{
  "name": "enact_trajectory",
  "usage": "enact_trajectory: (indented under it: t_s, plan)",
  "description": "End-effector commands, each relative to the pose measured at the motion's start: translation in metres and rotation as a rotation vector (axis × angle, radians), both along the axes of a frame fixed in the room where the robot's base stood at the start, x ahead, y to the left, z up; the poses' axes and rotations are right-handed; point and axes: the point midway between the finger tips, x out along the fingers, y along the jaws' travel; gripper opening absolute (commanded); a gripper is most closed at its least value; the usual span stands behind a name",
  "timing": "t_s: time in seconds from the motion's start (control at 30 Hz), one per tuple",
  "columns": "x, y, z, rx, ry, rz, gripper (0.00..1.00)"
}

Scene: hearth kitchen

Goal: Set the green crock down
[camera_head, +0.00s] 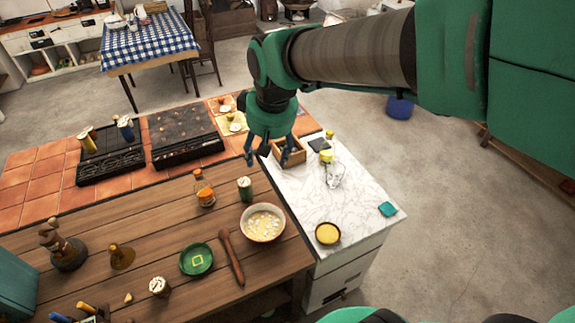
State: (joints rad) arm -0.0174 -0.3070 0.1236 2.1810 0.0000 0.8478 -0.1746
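A small green crock (245,189) with a pale top stands upright on the brown wooden table, beside a large bowl. My gripper (266,158) hangs fingers down near the seam between the wooden table and the white marble counter. It is beyond and slightly right of the crock in the picture. Its two dark fingers are spread apart, and I see nothing between them. The gripper's height above the surface is hard to tell. The crock appears apart from the fingers.
A cream bowl (263,223), a wooden spoon (232,258), a green dish (196,259) and an orange-topped jar (204,188) are near the crock. A wooden box (291,153) is close behind my gripper. The marble counter (312,208) has clear room in its middle.

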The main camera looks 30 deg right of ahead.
Motion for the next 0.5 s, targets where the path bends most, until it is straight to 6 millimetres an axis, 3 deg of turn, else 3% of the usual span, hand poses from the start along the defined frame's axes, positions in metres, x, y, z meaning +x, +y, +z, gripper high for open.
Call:
enact_trajectory:
  t_s: [0.2, 0.5]
  plan:
    - [-0.056, -0.003, 0.024, 0.017, -0.062, -0.054, 0.6]
    - [-0.128, -0.007, 0.038, 0.045, -0.141, -0.127, 0.6]
